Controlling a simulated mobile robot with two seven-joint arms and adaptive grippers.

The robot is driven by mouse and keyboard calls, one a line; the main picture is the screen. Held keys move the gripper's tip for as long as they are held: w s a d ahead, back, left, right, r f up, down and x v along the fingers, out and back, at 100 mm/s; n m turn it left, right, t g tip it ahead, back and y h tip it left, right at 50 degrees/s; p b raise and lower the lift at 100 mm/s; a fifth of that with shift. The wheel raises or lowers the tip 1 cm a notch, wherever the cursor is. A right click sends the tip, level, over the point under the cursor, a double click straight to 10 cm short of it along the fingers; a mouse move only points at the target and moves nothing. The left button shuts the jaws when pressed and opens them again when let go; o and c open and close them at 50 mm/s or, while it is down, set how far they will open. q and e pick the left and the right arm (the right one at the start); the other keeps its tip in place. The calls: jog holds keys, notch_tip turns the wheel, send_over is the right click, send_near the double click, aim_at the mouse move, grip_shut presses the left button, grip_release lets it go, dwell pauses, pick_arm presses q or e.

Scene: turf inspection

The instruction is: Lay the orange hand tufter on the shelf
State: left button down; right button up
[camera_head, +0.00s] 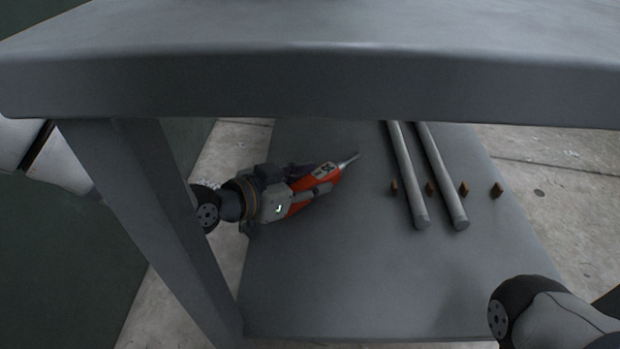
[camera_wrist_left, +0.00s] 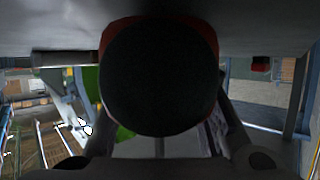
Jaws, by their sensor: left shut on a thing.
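The orange hand tufter (camera_head: 329,177) is in my left gripper (camera_head: 308,183), over the left part of the grey lower shelf (camera_head: 350,275). Its thin metal tip points right and away. The gripper is shut around its body, reaching in from the left under the upper board. In the left wrist view the tufter's dark round end (camera_wrist_left: 160,80) fills the middle, close to a grey surface along the top edge. I cannot tell whether the tufter touches the shelf. My right gripper is not in view; only part of my right arm shows at the lower right.
Two grey rods (camera_head: 407,176) lie on the shelf to the right, with several small brown blocks (camera_head: 394,188) beside them. The upper board (camera_head: 320,85) overhangs the shelf. A grey leg (camera_head: 155,220) stands at the left. The shelf's middle and front are bare.

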pick_arm(q)
jog(key=shift+f, duration=0.4)
